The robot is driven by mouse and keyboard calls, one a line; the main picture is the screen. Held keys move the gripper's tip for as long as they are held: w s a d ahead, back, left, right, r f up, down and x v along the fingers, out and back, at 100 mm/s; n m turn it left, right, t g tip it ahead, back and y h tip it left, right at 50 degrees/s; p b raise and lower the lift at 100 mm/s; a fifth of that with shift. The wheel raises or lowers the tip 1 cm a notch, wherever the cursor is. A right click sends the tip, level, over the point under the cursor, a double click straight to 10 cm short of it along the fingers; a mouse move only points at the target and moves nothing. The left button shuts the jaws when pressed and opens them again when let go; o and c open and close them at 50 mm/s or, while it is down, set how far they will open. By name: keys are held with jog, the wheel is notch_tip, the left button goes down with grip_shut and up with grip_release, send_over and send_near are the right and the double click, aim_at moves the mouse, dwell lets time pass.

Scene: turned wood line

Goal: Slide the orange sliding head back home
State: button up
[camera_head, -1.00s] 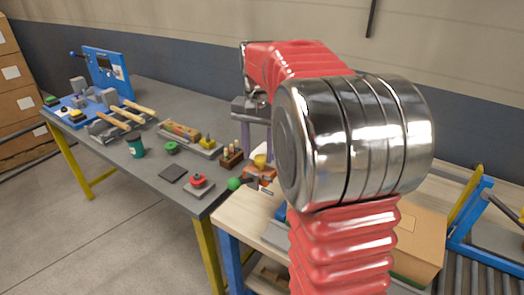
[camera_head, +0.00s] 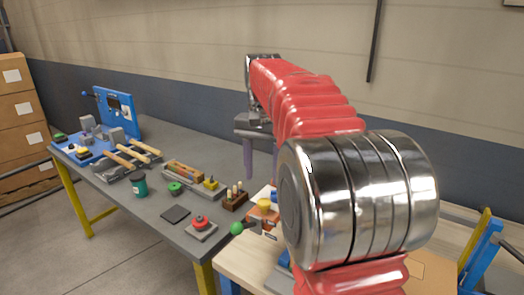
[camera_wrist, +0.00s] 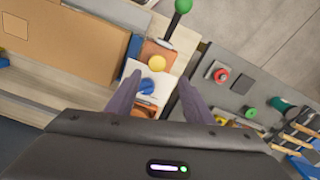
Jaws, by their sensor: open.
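The orange sliding head (camera_head: 262,214) is a small orange block with a yellow knob (camera_head: 265,203) on top, near the left end of the wooden bench. It also shows in the wrist view (camera_wrist: 160,49), beyond my fingertips. A lever with a green ball (camera_head: 236,228) sticks out beside it. My gripper (camera_head: 261,172) is open and empty, with its purple fingers pointing down.
A grey table (camera_head: 172,234) to the left carries a red button (camera_head: 200,222), a green cup (camera_head: 139,185), a peg block (camera_head: 235,198), hammers and a blue stand (camera_head: 118,112). A cardboard box (camera_wrist: 75,38) and a blue part (camera_wrist: 134,46) lie close to the orange head.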

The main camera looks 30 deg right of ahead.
notch_tip(320, 180, up, 6)
dwell(0.4)
jog(key=shift+a, duration=0.1)
dwell(0.4)
jog(key=s+a+f+n+t, duration=0.1)
jog(key=s+a+f+n, duration=0.1)
jog(key=s+a, duration=0.3)
jog(key=s+a+f+n+t, duration=0.2)
jog(key=s+a+n, duration=0.15)
jog(key=a, duration=0.35)
jog(key=s+a+f+n+t, duration=0.1)
jog(key=s+a+f+n, duration=0.1)
jog(key=s+f, duration=0.3)
jog(key=s+a+f+n+t, duration=0.1)
jog(key=s+a+f+n, duration=0.1)
jog(key=s+a+f, duration=0.3)
jog(key=shift+s+a+f+n+t, duration=0.35)
jog(key=shift+s+f, duration=0.35)
jog(key=shift+f, duration=0.15)
dwell(1.2)
